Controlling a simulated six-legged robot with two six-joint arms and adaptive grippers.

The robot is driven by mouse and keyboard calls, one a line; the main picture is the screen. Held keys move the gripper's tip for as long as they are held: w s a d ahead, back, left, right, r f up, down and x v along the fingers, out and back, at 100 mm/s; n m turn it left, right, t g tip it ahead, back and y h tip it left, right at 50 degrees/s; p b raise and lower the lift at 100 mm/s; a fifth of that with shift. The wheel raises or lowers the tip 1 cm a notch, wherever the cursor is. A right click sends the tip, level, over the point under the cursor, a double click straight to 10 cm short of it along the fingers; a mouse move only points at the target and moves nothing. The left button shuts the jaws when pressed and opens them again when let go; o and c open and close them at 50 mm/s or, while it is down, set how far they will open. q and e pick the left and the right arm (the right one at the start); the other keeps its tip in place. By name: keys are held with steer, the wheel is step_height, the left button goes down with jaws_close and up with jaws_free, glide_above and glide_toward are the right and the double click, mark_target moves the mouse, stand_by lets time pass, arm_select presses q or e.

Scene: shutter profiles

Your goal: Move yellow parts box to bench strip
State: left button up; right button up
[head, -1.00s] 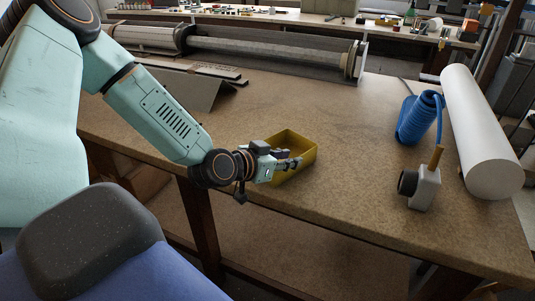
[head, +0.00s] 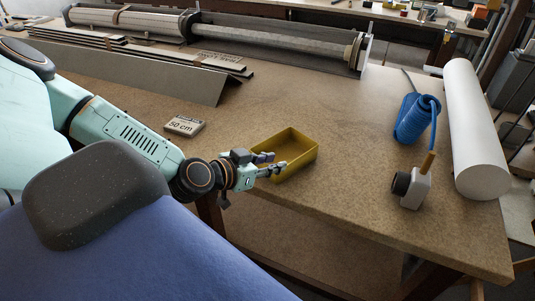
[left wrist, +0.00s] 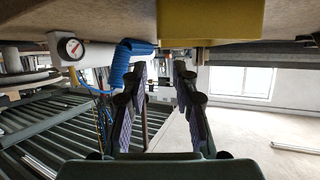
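The yellow parts box (head: 300,164) is an open-topped rectangular tray on the brown bench (head: 350,185), near its front edge. My left gripper (head: 277,162) comes in from the left, its fingers apart, at the box's near left side. I cannot tell from the head view whether a finger touches the wall. In the left wrist view my left gripper (left wrist: 160,68) is open with nothing between the fingers. The yellow box (left wrist: 210,20) shows there at the top, beyond and above the fingertips. My right gripper is not in view. No separately marked bench strip can be made out.
A small "50 cm" block (head: 185,126) lies left of the box. Flat profiles (head: 130,68) and a long roller (head: 270,38) lie behind. A blue coil (head: 412,120), a gauge-like device (head: 411,187) and a white roll (head: 474,130) stand right. Bench between is clear.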

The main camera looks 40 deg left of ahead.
arm_select(q)
steer(key=s+d+f+g, duration=0.8)
steer(key=s+d+f, duration=0.1)
steer(key=s+f, duration=0.2)
steer(key=s+d+f+n+g+y, duration=0.1)
steer(key=s+f+g, duration=0.1)
steer(key=s, duration=0.6)
steer(key=s+f+n+g+y, duration=0.1)
steer(key=s+f+g, duration=0.2)
steer(key=s, duration=0.4)
steer(key=shift+s+d+f, duration=0.4)
steer(key=shift+f, duration=0.15)
